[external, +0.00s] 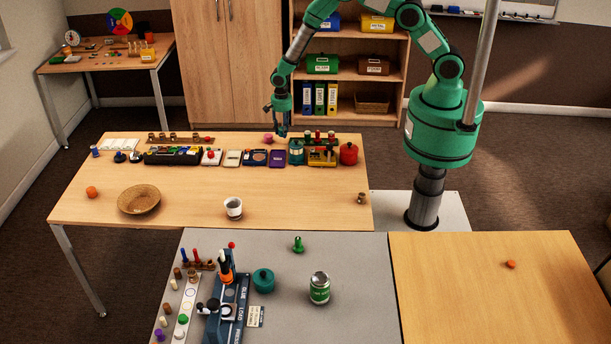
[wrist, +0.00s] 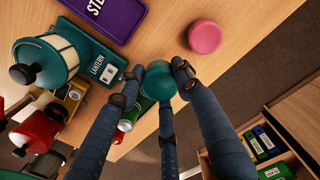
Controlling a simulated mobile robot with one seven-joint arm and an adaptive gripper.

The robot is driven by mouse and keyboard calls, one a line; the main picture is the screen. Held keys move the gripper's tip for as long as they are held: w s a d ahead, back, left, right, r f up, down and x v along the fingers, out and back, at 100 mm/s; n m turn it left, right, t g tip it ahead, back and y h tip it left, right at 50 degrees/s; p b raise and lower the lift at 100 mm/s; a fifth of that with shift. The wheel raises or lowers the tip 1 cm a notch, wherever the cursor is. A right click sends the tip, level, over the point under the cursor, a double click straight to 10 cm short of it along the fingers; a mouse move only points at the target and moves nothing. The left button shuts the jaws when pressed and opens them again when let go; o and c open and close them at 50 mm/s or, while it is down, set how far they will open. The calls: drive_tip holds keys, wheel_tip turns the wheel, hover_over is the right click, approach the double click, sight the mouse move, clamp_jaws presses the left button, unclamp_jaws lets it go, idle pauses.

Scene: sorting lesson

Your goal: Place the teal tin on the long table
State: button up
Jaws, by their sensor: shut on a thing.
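The teal tin (wrist: 158,78) shows in the wrist view as a small round teal thing between the fingertips. My gripper (wrist: 160,84) is shut on it, its dark fingers around the tin's sides. In the external view my gripper (external: 282,131) points down over the back edge of the long table (external: 185,205), between a pink round piece (external: 268,138) and the lantern (external: 296,152). The tin is hardly visible there. I cannot tell whether it touches the tabletop.
The lantern (wrist: 45,62), a red pot (wrist: 36,131) and a purple case (wrist: 105,12) stand close by; the pink piece (wrist: 205,37) is beside the fingers. A basket (external: 139,200) and white cup (external: 234,208) stand farther forward. The table's middle front is mostly clear.

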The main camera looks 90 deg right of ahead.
hover_over(252, 141)
drive_tip(key=shift+a+f, duration=0.1)
drive_tip(key=shift+f, duration=0.6)
drive_tip(key=shift+s, duration=0.1)
drive_tip(key=shift+f, duration=1.8)
drive_tip(key=shift+f+b, duration=0.15)
drive_tip(key=shift+b, duration=0.2)
drive_tip(key=o, duration=1.2)
drive_tip(key=shift+r+p, duration=0.3)
drive_tip(key=shift+r, duration=5.85)
drive_tip(key=shift+r, duration=0.1)
